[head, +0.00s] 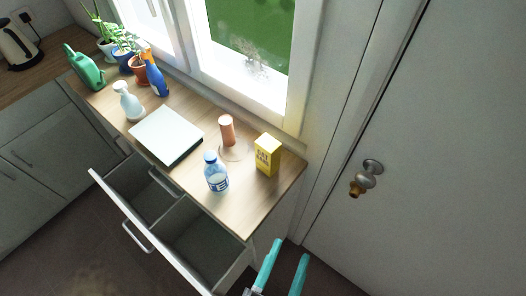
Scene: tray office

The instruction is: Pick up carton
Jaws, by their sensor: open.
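A yellow carton (267,155) with dark lettering stands upright near the right end of the wooden counter, close to the window side. My gripper (284,268) has two teal fingers and shows at the bottom of the head view. The fingers are apart with nothing between them. The gripper is in front of the counter's right end, below the carton in the picture and well apart from it.
A blue-and-white bottle (216,172) and a copper-coloured cylinder (226,131) on a clear round base stand left of the carton. A white flat board (166,134) lies further left. An open drawer (204,236) juts out in front. A door (440,150) is at right.

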